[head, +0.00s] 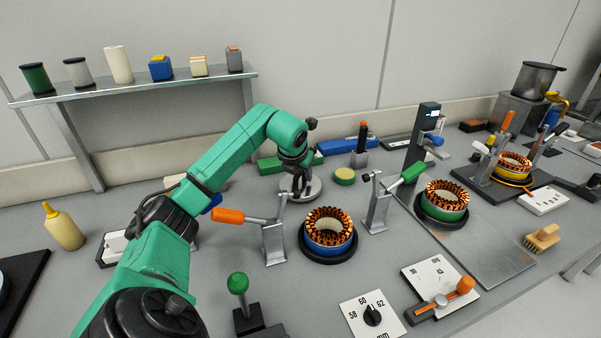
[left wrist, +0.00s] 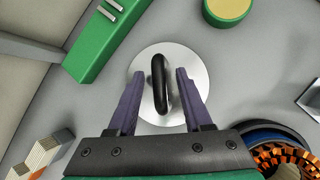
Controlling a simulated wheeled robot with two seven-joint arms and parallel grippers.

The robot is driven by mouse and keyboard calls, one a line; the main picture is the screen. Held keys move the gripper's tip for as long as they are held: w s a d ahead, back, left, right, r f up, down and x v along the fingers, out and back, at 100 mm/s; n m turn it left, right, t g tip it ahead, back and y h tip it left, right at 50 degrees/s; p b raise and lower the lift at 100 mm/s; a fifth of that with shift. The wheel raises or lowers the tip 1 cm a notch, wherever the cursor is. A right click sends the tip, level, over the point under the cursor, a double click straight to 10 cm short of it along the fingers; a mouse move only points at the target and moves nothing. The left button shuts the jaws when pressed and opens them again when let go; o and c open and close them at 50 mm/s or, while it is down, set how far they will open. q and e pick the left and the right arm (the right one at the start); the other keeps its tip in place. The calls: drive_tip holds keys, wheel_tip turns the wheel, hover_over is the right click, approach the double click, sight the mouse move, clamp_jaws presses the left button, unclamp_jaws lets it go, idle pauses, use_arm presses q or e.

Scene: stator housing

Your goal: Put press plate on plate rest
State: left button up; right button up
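The press plate (head: 314,191) is a round light metal disc with a dark looped handle; it lies flat behind the stators. In the left wrist view the disc (left wrist: 143,106) is centred, its handle (left wrist: 158,85) standing up in the middle. My left gripper (head: 300,186) is low over the disc. In the left wrist view its fingers (left wrist: 160,92) stand apart on either side of the handle, with gaps visible, so it is open. I cannot clearly make out which thing is the plate rest. My right gripper is not in view.
A stator with copper windings in a blue ring (head: 328,246) stands in front, between the orange-handled clamp (head: 274,243) and the green-handled clamp (head: 378,207). A green block (head: 270,164) and a round green-yellow pad (head: 344,176) are close to the plate. A shelf (head: 140,88) is behind left.

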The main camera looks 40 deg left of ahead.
use_arm(q)
drive_tip(key=v, duration=1.2)
drive_tip(key=shift+r, duration=0.15)
